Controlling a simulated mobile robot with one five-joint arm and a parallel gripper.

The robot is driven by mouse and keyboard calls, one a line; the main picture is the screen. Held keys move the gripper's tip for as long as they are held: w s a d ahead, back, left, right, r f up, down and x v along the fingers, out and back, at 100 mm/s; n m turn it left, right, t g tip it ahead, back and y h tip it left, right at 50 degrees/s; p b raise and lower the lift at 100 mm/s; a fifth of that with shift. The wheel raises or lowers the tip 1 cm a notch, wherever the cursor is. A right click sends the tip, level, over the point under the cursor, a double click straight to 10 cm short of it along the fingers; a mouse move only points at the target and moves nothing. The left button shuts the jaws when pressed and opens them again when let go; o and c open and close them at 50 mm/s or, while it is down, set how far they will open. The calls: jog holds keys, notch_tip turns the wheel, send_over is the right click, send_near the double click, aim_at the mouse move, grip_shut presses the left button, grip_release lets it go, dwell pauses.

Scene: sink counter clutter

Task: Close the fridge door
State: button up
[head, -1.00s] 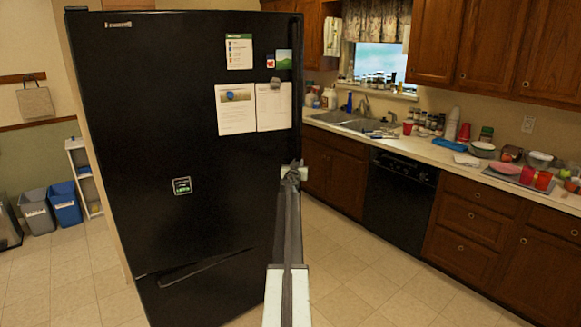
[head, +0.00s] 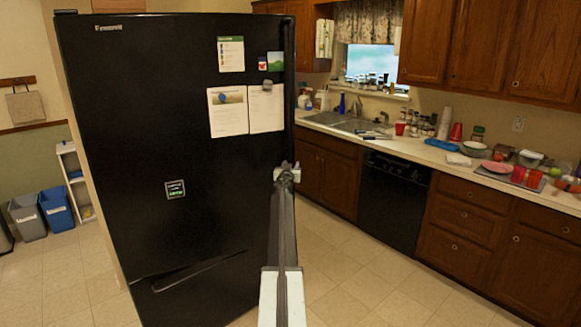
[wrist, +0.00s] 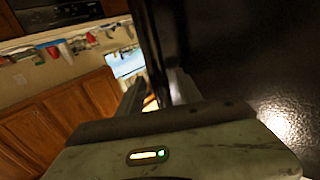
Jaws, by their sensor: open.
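The black fridge (head: 120,130) stands at the left of the head view, its tall upper door carrying papers and magnets. A lower drawer front with a long handle (head: 198,272) is below. My gripper (head: 287,170) is at the right edge of the upper door, around mid height. In the wrist view, the dark door (wrist: 245,60) fills the right side and its edge runs down toward my open gripper (wrist: 155,95). I cannot tell whether the fingers touch the door. How far the door stands open is hard to tell.
A counter (head: 440,155) with a sink (head: 345,122), cups and dishes runs along the right, above a black dishwasher (head: 393,203) and wood cabinets. Grey (head: 27,217) and blue (head: 57,207) bins stand at far left. The tiled floor (head: 345,270) between is clear.

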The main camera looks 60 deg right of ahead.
jog(key=v, duration=0.7)
jog(key=shift+a, duration=0.4)
